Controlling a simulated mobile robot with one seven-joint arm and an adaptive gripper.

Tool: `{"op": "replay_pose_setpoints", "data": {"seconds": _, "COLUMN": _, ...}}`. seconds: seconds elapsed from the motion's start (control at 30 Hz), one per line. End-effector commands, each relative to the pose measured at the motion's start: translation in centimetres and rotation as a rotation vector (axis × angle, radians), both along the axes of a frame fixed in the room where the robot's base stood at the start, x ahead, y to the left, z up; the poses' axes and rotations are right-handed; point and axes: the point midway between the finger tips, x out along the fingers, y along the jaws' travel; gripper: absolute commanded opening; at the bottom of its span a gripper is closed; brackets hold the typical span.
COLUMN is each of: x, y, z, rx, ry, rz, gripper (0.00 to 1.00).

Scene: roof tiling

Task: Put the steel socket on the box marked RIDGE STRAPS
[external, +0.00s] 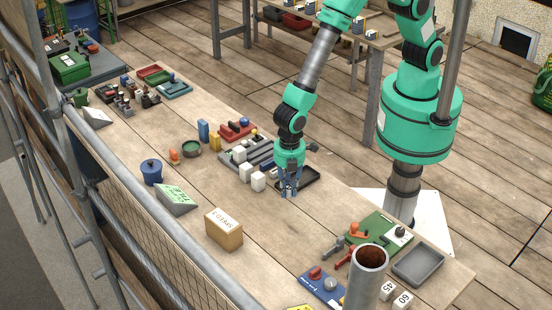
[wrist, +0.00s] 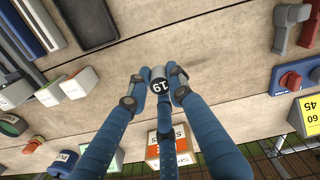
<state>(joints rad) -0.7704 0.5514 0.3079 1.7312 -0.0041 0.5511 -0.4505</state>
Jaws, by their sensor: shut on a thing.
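My gripper (external: 288,190) points down over the middle of the bench, with its blue fingers closed around a small steel socket. In the wrist view, the socket (wrist: 158,73) shows its round dark end marked 19 between the fingertips; most of its sides are hidden by the fingers. The box (external: 224,230) is brown cardboard with a white label, near the bench's fence side, below and left of my gripper in the external view. It also shows in the wrist view (wrist: 184,132), partly behind a finger. Its lettering is only partly readable. The socket is apart from the box.
White blocks (external: 258,181) and a dark tray (external: 312,177) stand close to my gripper. A green-labelled wedge (external: 177,199) and a blue pot (external: 151,171) are left of the box. A blue board (external: 322,285) lies to its right. Bare bench surrounds the box.

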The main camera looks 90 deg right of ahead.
Motion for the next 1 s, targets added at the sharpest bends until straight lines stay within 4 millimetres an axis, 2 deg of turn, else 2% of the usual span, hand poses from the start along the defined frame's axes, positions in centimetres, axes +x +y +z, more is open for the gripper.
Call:
{"op": "replay_pose_setpoints", "data": {"seconds": 0.2, "x": 3.9, "y": 1.8, "z": 2.9, "rx": -0.002, "ry": -0.001, "rz": 0.153, "gripper": 0.00}}
{"op": "replay_pose_setpoints", "data": {"seconds": 0.43, "x": 6.9, "y": 3.0, "z": 5.1, "rx": -0.003, "ry": -0.003, "rz": 0.283, "gripper": 0.00}}
{"op": "replay_pose_setpoints", "data": {"seconds": 0.63, "x": 8.0, "y": 3.4, "z": 5.8, "rx": -0.005, "ry": -0.002, "rz": 0.340, "gripper": 0.00}}
{"op": "replay_pose_setpoints", "data": {"seconds": 1.0, "x": 8.2, "y": 3.5, "z": 6.0, "rx": -0.005, "ry": -0.002, "rz": 0.350, "gripper": 0.00}}
